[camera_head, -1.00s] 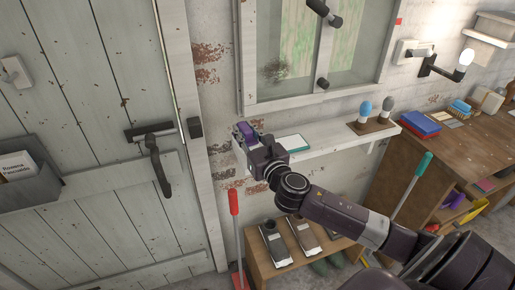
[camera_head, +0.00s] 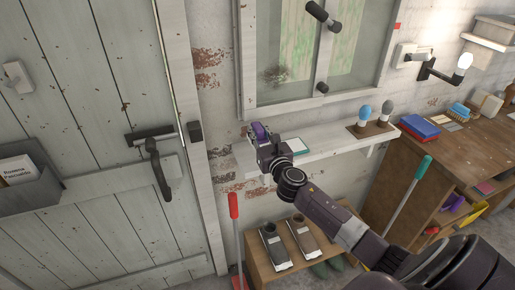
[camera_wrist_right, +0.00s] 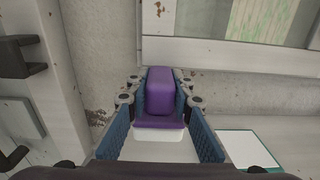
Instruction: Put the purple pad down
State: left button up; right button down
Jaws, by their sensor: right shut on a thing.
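The purple pad (camera_head: 259,132) is held in my right gripper (camera_head: 262,137) at the left end of the white wall shelf (camera_head: 335,137), under the window. In the right wrist view the pad (camera_wrist_right: 160,97) sits between the two blue fingers of the gripper (camera_wrist_right: 161,100), which are shut on it. A pale white layer shows at its near lower edge. The pad is over the shelf's end; whether it touches the shelf I cannot tell. My left gripper is not in view.
A teal-edged white pad (camera_head: 299,145) lies on the shelf just right of my gripper, also in the wrist view (camera_wrist_right: 246,147). A stand with blue and grey knobs (camera_head: 371,127) is further right. The door frame (camera_head: 201,180) is close on the left; the window sill is behind.

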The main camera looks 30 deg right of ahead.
notch_tip(320, 180, down, 7)
jog(key=shift+r+b, duration=0.2)
jog(key=shift+b, duration=0.95)
jog(key=c, duration=2.2)
grip_release()
jog(key=shift+f, duration=0.1)
jog(key=o, duration=0.5)
